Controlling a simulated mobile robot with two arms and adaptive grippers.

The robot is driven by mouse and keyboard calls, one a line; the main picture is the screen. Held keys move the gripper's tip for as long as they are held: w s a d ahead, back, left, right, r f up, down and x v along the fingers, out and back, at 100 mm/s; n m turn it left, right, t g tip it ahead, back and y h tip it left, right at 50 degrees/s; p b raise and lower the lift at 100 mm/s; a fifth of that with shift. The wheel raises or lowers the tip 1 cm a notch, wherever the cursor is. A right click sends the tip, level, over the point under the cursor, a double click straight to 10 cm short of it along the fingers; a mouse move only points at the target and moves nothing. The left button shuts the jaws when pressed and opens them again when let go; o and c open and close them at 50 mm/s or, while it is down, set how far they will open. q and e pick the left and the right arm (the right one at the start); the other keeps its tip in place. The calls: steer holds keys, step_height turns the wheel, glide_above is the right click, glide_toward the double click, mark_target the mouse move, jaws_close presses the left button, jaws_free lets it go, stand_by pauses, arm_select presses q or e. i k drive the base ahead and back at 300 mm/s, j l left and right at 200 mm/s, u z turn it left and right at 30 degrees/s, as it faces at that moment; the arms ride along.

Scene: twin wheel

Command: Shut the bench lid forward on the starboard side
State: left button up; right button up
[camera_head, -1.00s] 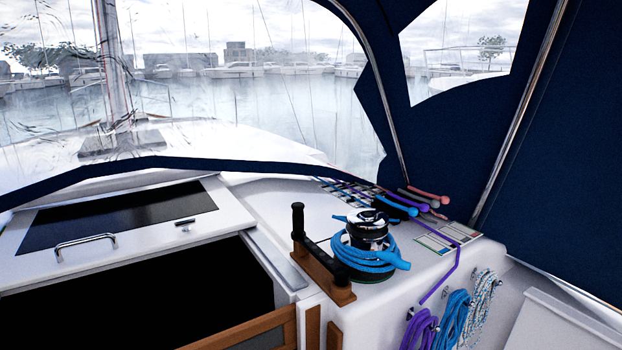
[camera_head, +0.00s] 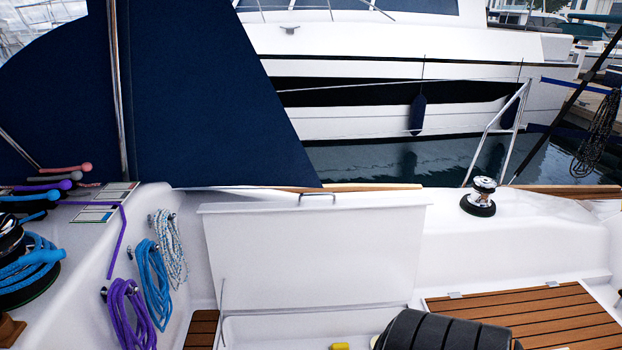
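The bench lid (camera_head: 310,252) is a white panel standing raised, near upright, in the middle of the head view. A metal handle (camera_head: 317,197) is at its top edge. A thin stay (camera_head: 222,292) shows at its left side. Below it the white locker (camera_head: 262,329) is open, with a small yellow thing (camera_head: 340,346) at the bottom edge of the picture. A dark ribbed rounded thing (camera_head: 440,331) covers part of the opening at the right; I cannot tell what it is. Neither of my grippers is in view.
Blue, purple and white coiled ropes (camera_head: 151,283) hang on the wall left of the lid. A winch with blue rope (camera_head: 25,265) is at far left. A chrome winch (camera_head: 480,197) stands on the right coaming. A slatted wooden seat (camera_head: 540,318) lies right of the locker.

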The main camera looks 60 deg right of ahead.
mark_target(299, 254)
steer(key=z, duration=1.8)
